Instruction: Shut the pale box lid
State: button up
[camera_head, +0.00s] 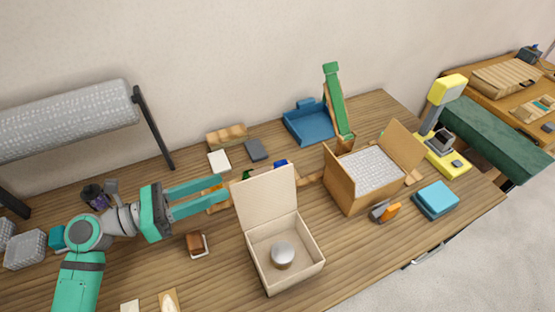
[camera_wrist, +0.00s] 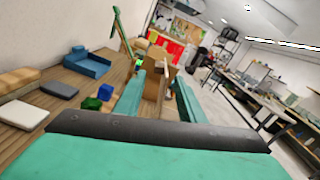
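The pale box (camera_head: 304,270) stands on the wooden table at the front middle of the head view. Its lid (camera_head: 266,198) is open and stands roughly upright at the box's back edge. A round grey-topped object (camera_head: 283,254) sits inside the box. My gripper (camera_head: 226,189) is to the left of the lid, with its two teal fingers apart and pointing right toward it. I cannot tell whether a fingertip touches the lid. In the wrist view the fingers (camera_wrist: 158,98) are also apart, with tan surfaces beyond them that I cannot firmly identify.
A brown carton (camera_head: 346,188) with raised flaps stands to the right of the pale box. A blue tray (camera_head: 308,125) and a green upright piece (camera_head: 335,95) are behind. A brown block (camera_head: 195,242) lies left of the box.

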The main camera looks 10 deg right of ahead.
aim_at(260, 171)
jog(key=x, duration=1.1)
jog(key=shift+w+d, duration=0.15)
jog(key=shift+d, duration=0.2)
jog(key=shift+c, duration=0.2)
grip_shut()
